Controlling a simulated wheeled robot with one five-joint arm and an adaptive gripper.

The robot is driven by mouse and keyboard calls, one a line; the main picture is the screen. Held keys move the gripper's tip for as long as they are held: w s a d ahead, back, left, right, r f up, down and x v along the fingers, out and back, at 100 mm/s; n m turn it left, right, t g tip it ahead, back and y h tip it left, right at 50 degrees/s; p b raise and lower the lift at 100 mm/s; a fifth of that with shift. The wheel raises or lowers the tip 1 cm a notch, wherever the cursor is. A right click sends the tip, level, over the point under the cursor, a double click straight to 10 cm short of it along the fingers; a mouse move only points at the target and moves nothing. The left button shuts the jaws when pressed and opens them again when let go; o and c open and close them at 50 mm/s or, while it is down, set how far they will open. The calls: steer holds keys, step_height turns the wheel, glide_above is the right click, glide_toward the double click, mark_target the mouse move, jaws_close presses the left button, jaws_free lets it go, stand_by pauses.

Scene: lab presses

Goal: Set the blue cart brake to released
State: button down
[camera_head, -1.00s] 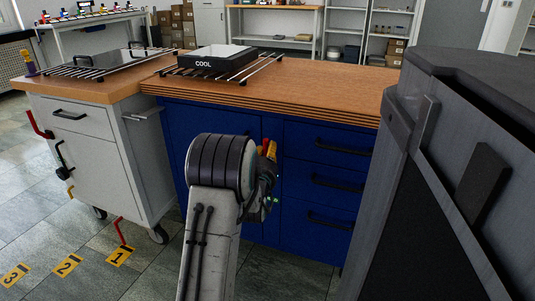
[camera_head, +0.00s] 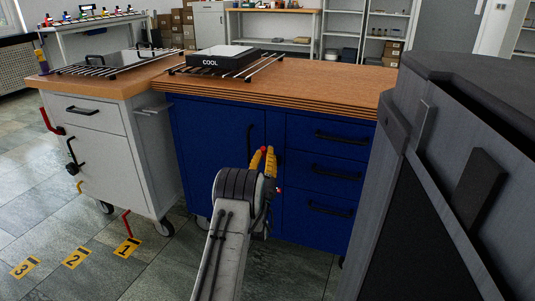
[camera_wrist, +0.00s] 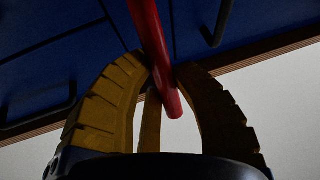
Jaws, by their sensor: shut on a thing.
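The blue cart (camera_head: 216,150) stands in the middle of the head view under a wooden top. My gripper (camera_head: 263,158) is in front of its face, with yellow fingers pointing up. In the wrist view my gripper (camera_wrist: 158,75) is shut on a red lever (camera_wrist: 150,28), taken to be the blue cart's brake. The lever runs down between the fingertips, and its free end shows below them. In the head view only a little red shows at the fingers, and the lever's base is hidden.
A white cart (camera_head: 93,152) stands at left, with a red lever (camera_head: 126,222) low down. Yellow floor markers 1 (camera_head: 127,247), 2 and 3 lie before it. A large dark grey machine (camera_head: 435,190) fills the right. A COOL plate (camera_head: 228,62) rests on the blue cart's top.

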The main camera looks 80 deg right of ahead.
stand_by(0.4)
steer(key=c, duration=0.9)
jaws_free()
steer(key=shift+w, duration=0.1)
steer(key=shift+c, duration=0.2)
steer(key=v, duration=0.7)
steer(key=shift+a+f, duration=0.15)
steer(key=shift+a, duration=0.1)
steer(key=shift+c, duration=0.2)
